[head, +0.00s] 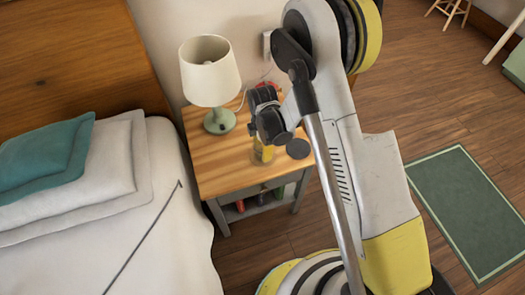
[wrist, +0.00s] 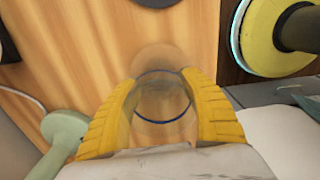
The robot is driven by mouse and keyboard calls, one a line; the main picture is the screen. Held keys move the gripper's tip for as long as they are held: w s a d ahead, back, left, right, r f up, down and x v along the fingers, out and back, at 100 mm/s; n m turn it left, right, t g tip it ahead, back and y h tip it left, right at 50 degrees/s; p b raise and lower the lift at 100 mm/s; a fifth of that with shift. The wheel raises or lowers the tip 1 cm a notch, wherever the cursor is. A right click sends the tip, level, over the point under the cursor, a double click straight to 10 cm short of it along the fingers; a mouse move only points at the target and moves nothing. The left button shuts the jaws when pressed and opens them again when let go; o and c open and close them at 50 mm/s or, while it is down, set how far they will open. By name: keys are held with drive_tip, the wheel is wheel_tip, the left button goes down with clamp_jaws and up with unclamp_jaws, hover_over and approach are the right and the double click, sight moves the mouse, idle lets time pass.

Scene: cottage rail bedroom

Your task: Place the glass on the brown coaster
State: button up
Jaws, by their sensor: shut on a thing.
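The clear glass (wrist: 163,118) with a thin blue ring shows between my gripper's yellow fingers (wrist: 163,110) in the wrist view. My gripper is shut on the glass, one finger on each side, over the wooden nightstand top. In the head view my gripper (head: 262,152) is over the right part of the nightstand (head: 208,165), and I cannot make out the glass there. A faint brownish round shape lies just above the blue ring in the wrist view. I cannot tell whether it is the brown coaster or the glass's own end. I cannot tell whether the glass touches the top.
A lamp with a pale shade (head: 209,72) and green base stands at the nightstand's back left; its base (wrist: 64,132) is left of my gripper in the wrist view. A dark object (wrist: 158,2) is cut off at the top edge. The bed (head: 150,240) borders the left.

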drive_tip(key=shift+f, duration=0.1)
drive_tip(key=o, duration=1.3)
